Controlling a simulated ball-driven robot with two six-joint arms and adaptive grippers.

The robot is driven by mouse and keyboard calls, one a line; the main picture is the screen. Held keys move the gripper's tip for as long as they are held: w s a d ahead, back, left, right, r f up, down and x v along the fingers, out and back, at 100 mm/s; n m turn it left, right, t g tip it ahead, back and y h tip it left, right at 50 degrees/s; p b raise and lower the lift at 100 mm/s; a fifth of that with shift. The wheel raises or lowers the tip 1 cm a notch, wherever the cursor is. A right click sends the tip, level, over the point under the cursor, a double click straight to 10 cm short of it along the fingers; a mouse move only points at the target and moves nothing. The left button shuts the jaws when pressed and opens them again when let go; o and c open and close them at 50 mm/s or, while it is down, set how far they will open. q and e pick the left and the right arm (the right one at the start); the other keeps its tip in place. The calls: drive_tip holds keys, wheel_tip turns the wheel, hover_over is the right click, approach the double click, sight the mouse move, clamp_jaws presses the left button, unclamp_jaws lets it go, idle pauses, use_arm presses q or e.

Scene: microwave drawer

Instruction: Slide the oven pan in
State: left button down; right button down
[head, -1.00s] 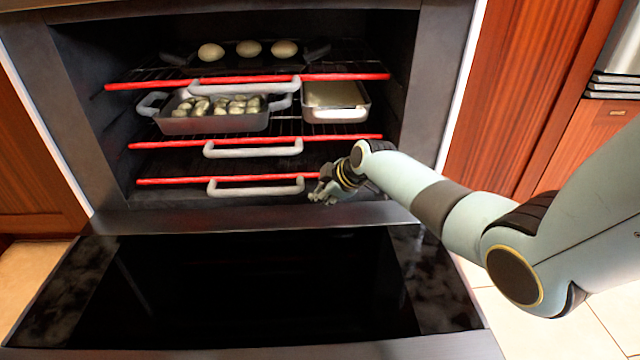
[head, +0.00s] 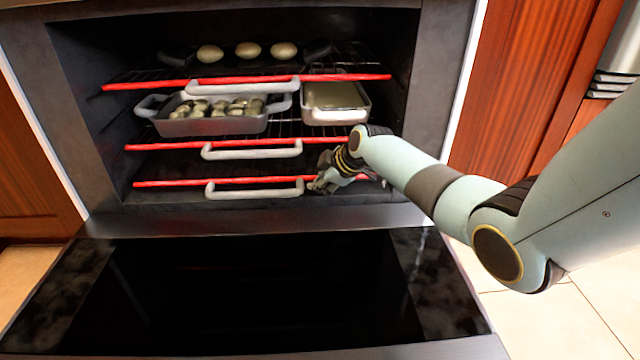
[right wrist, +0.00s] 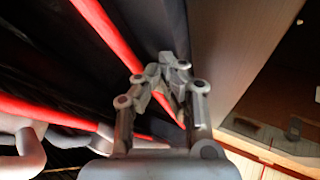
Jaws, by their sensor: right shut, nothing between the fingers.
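A grey pan (head: 210,126) with two side handles holds several pale rounded pieces. It stands on the middle rack inside the oven (head: 78,120). A smaller rectangular pan (head: 336,117) stands to its right on the same rack. A dark tray with pale round items (head: 249,49) is on the top rack. My right gripper (head: 318,186) is at the oven's lower right, beside the right end of the lowest rack's grey handle (head: 255,193). In the right wrist view its fingers (right wrist: 166,62) are closed together and empty, near a red bar. My left gripper is out of view.
The oven door (head: 250,290) lies open and flat in front, with nothing on it. Three racks have red front bars and grey handles, including the middle handle (head: 250,153). Wooden cabinets (head: 525,90) flank the oven.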

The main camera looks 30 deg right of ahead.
sight(319, 172)
drive_tip(key=shift+w+d, duration=0.35)
drive_tip(key=shift+w, duration=0.4)
drive_tip(key=shift+w+d, duration=0.3)
drive_tip(key=shift+w, duration=0.45)
drive_tip(key=shift+w+d, duration=0.35)
drive_tip(key=shift+w, duration=0.4)
drive_tip(key=shift+s+a, duration=0.1)
